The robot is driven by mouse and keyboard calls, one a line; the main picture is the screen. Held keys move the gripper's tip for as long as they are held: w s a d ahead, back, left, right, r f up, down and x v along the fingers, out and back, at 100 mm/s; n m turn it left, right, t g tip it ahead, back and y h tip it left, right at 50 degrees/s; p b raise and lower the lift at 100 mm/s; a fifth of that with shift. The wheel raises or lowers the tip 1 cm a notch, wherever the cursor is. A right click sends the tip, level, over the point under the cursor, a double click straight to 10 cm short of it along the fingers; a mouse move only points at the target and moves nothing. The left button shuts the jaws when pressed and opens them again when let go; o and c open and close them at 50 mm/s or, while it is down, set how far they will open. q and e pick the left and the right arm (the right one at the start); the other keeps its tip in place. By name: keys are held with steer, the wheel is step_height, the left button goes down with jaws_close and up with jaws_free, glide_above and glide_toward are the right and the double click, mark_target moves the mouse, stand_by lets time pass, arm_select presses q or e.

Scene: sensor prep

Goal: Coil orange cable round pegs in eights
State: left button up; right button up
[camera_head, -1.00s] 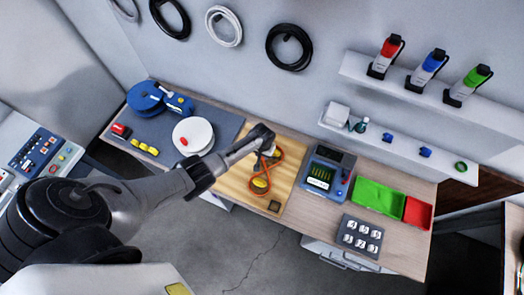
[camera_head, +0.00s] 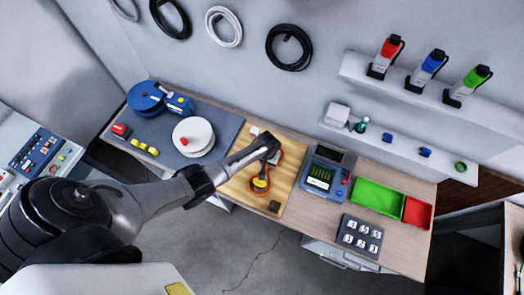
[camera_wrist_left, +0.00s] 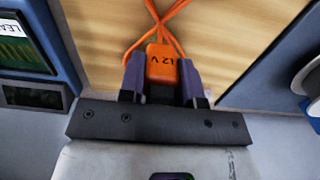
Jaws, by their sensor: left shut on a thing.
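The orange cable (camera_head: 279,168) lies over the wooden board (camera_head: 235,188) on the bench. Part of it curves around the yellow peg (camera_head: 260,184) at the near part of the board. My left gripper (camera_head: 268,147) is above the far part of the board and hides what is under it, including any far peg. In the left wrist view it is shut on the cable's orange block (camera_wrist_left: 162,64), marked 12 V. Orange strands (camera_wrist_left: 166,22) run from the block and cross over the bare wood. My right gripper is not in view.
A blue meter (camera_head: 322,172) stands right of the board, with green (camera_head: 377,195) and red (camera_head: 417,212) trays beyond. A grey mat (camera_head: 205,112) to the left bears a white disc (camera_head: 192,137) and a blue reel (camera_head: 146,97). A dark small block (camera_head: 275,206) sits at the board's near corner.

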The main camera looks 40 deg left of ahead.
arm_select(q)
steer(key=shift+r, duration=0.15)
steer(key=shift+r, duration=2.35)
